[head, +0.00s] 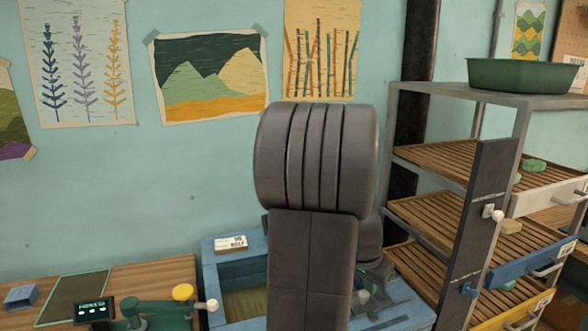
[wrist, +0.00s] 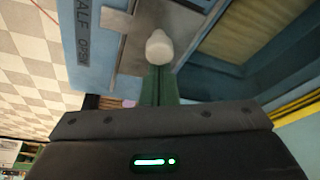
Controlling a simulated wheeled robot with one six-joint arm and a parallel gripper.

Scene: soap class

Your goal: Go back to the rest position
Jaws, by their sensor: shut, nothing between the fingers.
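My gripper (wrist: 159,82) shows in the wrist view as two green fingers shut against each other, with nothing between them. A white rounded knob (wrist: 159,46) appears just beyond the fingertips; I cannot tell whether they touch it.
A slatted shelf rack (head: 437,160) with a green basin (head: 525,75) on top stands at right. A wooden table (head: 155,278) with a small screen (head: 94,310) is at lower left.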

